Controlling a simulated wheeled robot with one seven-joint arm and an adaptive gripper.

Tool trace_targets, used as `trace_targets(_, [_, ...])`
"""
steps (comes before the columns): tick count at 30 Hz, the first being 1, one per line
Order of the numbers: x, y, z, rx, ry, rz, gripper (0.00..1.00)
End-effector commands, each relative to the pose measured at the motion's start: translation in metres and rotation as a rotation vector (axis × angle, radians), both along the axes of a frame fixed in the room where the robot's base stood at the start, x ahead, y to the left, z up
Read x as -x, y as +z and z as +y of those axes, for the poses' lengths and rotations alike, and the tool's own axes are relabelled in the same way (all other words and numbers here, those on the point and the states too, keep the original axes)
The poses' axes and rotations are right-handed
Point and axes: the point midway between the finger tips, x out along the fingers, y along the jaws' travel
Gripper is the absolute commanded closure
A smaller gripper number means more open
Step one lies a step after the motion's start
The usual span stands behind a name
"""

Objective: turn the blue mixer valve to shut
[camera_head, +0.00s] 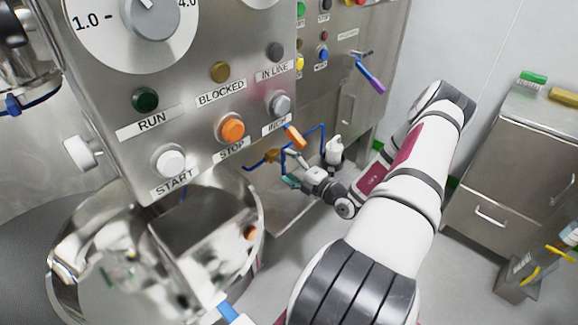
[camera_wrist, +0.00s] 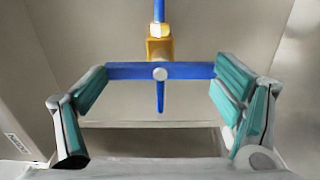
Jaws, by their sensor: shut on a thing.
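The blue mixer valve has a blue bar handle (camera_wrist: 125,71) and a brass body (camera_wrist: 158,48), seen in the wrist view. The handle lies level across the picture, crosswise to the upright blue pipe (camera_wrist: 159,10) above it. A short blue piece (camera_wrist: 160,98) hangs below the handle's middle. My gripper (camera_wrist: 162,82) has its two teal-padded fingers at the two ends of the handle, shut on it. In the head view my gripper (camera_head: 293,169) is low beside the machine, at the brass fitting (camera_head: 271,156); the handle is hard to make out there.
The machine's control panel (camera_head: 200,120) stands left of and above my gripper. An orange handle (camera_head: 296,136) is just above it. A shiny steel bowl (camera_head: 75,262) is at lower left. A steel cabinet (camera_head: 510,190) stands right, with grey floor between.

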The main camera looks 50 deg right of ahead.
Motion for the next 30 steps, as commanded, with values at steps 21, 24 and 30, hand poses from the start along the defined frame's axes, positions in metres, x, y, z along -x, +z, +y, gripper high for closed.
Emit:
trace_targets(21, [0.009,0.000,0.000,0.001,-0.002,-0.001,0.00])
trace_targets(24, [0.025,0.001,0.000,0.000,-0.003,-0.001,0.00])
trace_targets(30, [0.066,0.001,0.002,0.000,-0.004,-0.001,0.00])
